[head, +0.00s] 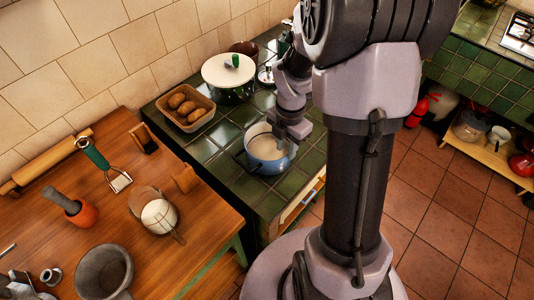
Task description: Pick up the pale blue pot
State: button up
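The pale blue pot (270,165) stands upright on the green tiled hearth top, near its front edge. It holds something pale, and a dark handle shows on its left side. My gripper (291,139) is at the pot's right rim, pointing down. Its fingers are small and dark here, so I cannot tell whether they are open or shut, or whether they touch the pot. My arm hides the area to the right of the pot.
A basket of potatoes (186,123) and a lidded green pot (231,92) stand behind the blue pot. The wooden table (103,203) at left holds a mortar (103,272), a masher (97,158) and a rolling pin (45,163). Green tiles left of the pot are clear.

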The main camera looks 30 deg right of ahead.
aim_at(286, 166)
jog(key=f+b, duration=0.1)
jog(key=f, duration=0.1)
jog(key=f+b, duration=0.1)
jog(key=f, duration=0.1)
jog(key=f+b, duration=0.1)
jog(key=f, duration=0.1)
jog(key=shift+s+f+b, duration=0.3)
jog(key=shift+s+b, duration=0.05)
jog(key=shift+a+r, duration=0.1)
jog(key=shift+r, duration=0.05)
jog(key=shift+c, duration=0.9)
grip_shut()
